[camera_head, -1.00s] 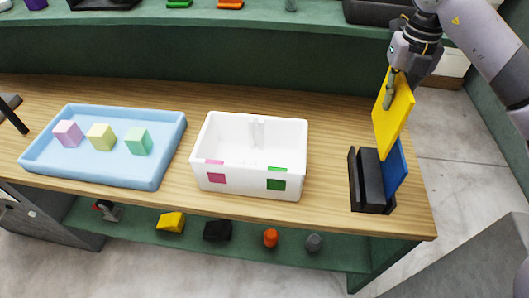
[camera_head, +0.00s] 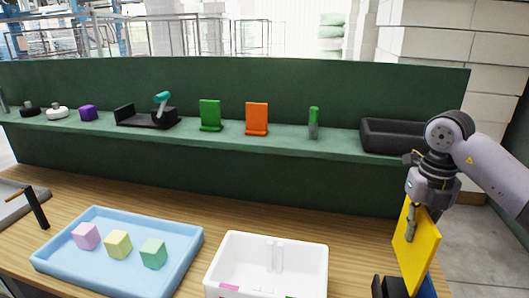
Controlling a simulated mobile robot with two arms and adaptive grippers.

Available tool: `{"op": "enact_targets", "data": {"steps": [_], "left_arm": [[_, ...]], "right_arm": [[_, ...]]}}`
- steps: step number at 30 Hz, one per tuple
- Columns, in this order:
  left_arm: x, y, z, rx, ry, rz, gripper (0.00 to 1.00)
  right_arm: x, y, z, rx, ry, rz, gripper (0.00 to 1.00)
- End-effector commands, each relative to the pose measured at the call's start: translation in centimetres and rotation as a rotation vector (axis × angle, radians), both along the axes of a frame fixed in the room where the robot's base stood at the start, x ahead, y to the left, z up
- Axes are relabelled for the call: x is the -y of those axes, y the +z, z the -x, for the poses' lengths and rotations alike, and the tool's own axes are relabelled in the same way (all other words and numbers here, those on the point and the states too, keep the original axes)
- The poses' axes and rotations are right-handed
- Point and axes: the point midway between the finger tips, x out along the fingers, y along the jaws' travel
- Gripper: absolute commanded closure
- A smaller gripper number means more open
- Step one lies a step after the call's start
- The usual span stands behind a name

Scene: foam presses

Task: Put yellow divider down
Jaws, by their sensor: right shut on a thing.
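My right gripper (camera_head: 412,226) is shut on the yellow divider (camera_head: 418,250), a thin flat plate. It holds the plate upright and slightly tilted at the right end of the wooden table. The black holder (camera_head: 388,288) is below and to the left of the plate, cut off by the bottom edge of the view. A blue divider (camera_head: 429,289) shows partly behind the yellow one, by the holder. I cannot tell whether the yellow plate touches the holder. My left gripper is not in view.
A white bin (camera_head: 220,270) and a blue tray (camera_head: 45,262) with pink, yellow and green foam cubes stand on the table. The shelf behind bears a green divider (camera_head: 210,114), an orange divider (camera_head: 257,117) and a black bin (camera_head: 392,135). Table between white bin and holder is clear.

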Motion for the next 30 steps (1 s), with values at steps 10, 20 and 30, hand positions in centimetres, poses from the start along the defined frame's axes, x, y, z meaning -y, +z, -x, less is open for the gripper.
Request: {"op": "enact_targets", "data": {"steps": [10,20,30], "left_arm": [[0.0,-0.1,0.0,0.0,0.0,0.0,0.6],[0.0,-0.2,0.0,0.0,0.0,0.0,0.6],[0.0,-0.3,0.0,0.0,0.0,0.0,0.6]], "right_arm": [[-3.1,-1.1,1.1,0.0,0.666,0.001,1.0],[-6.4,-2.7,3.1,0.0,1.435,0.001,1.0],[-9.6,-4.6,5.9,-0.001,2.235,0.001,1.0]]}}
